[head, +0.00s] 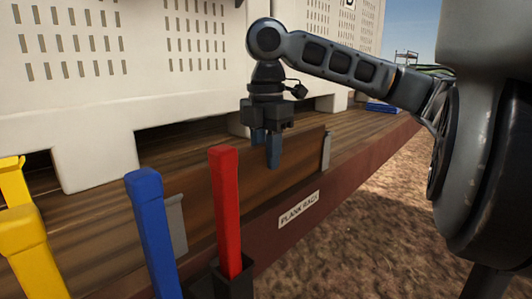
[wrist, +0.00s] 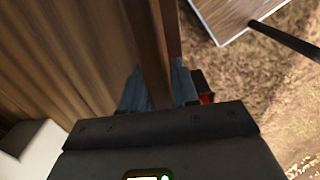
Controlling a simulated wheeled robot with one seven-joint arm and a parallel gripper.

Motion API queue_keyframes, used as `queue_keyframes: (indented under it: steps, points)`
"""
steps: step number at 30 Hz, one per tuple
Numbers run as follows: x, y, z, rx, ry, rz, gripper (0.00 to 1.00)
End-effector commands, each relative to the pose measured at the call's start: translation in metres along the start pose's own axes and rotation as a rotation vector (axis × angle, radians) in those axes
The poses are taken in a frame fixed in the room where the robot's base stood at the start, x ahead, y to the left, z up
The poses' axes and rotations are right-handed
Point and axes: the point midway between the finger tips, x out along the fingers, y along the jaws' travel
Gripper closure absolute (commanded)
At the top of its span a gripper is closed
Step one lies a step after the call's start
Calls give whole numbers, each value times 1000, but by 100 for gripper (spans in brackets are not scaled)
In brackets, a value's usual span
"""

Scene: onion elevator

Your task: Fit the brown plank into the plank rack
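The brown plank (head: 225,188) stands on edge along the near side of the wooden deck. In the head view it spans between the two grey metal brackets of the plank rack, a right one (head: 326,150) and a left one (head: 177,225). Whether its lower edge is fully seated is unclear. My gripper (head: 266,150) points down over the plank's upper edge, one finger on each side. In the wrist view the plank (wrist: 158,35) runs between the close-set blue fingers (wrist: 158,88), which appear to touch both faces. The red lever hides part of the plank.
A red lever (head: 226,210), a blue lever (head: 153,225) and yellow levers (head: 25,250) stand in front at the left. White crates (head: 90,80) stand behind on the deck (head: 85,225). A "PLANK RACK" label (head: 299,209) is on the deck's side. Open ground (head: 360,220) lies to the right.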

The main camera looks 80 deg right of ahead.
Motion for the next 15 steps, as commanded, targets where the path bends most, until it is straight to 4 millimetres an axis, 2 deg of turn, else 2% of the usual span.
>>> queue_keyframes:
  steps: [1, 8, 15]
  points:
    - [0, 0, 0, 0, 0, 0, 66]
    - [0, 0, 0, 0, 0, 0, 44]
    - [0, 0, 0, 0, 0, -1, 44]
